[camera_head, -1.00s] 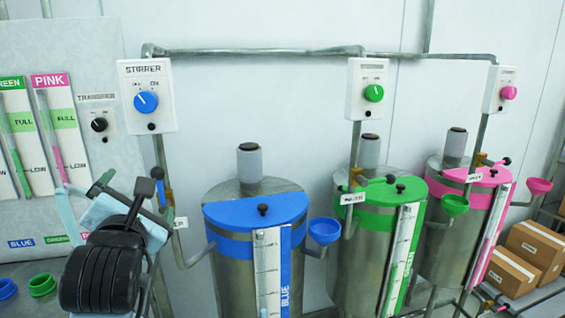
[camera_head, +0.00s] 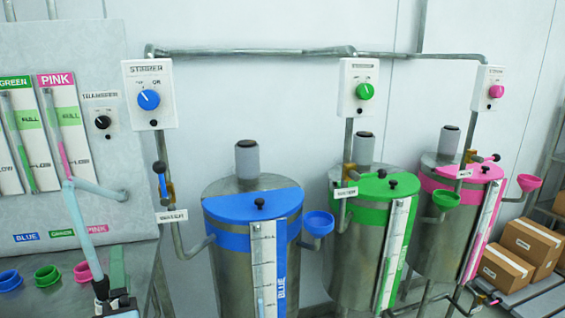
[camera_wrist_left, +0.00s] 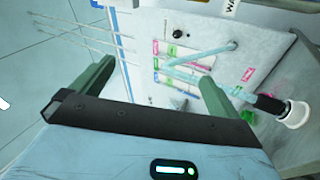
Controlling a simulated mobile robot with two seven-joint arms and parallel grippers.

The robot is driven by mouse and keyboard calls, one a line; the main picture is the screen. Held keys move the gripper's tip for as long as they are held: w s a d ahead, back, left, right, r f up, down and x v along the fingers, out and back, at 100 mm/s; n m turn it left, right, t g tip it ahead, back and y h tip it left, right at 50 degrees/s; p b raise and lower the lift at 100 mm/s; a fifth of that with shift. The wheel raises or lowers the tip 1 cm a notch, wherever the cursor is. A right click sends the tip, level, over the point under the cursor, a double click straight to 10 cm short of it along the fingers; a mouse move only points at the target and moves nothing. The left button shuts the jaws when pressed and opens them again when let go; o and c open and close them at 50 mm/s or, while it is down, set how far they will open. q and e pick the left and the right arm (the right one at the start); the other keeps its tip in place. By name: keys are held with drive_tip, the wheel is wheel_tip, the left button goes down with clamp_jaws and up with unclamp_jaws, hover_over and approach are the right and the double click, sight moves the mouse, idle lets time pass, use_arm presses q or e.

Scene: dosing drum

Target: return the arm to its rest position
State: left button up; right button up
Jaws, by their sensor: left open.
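My left gripper is apart from the drums and stirrer knobs. My right gripper is not in view.
A light-blue pipe (camera_head: 85,225) stands close to my left gripper. Blue (camera_head: 9,280), green (camera_head: 46,276) and pink (camera_head: 82,272) rings lie on the bench. Blue (camera_head: 252,235), green (camera_head: 365,230) and pink (camera_head: 455,220) drums stand to the right. Cartons (camera_head: 530,240) sit far right.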

use_arm(q)
drive_tip(key=s+d+f+m+g+h, duration=0.2)
drive_tip(key=s+d+f+m+h, duration=0.15)
drive_tip(key=f+m, duration=0.35)
drive_tip(key=s+d+f+m+g+h, duration=0.1)
drive_tip(key=s+d+f+m+h, duration=0.15)
drive_tip(key=f+m+h, duration=0.55)
drive_tip(key=s+d+f+m+g+h, duration=0.2)
drive_tip(key=s+d+f+m, duration=0.15)
drive_tip(key=f, duration=0.65)
drive_tip(key=s+a+f+m+g+y, duration=0.1)
drive_tip(key=s+f+m+g, duration=0.4)
drive_tip(key=s+f, duration=0.8)
wheel_tip(320, 180, down, 3)
drive_tip(key=shift+s+a+g+y, duration=0.35)
drive_tip(key=shift+a+g, duration=0.3)
drive_tip(key=shift+g, duration=0.35)
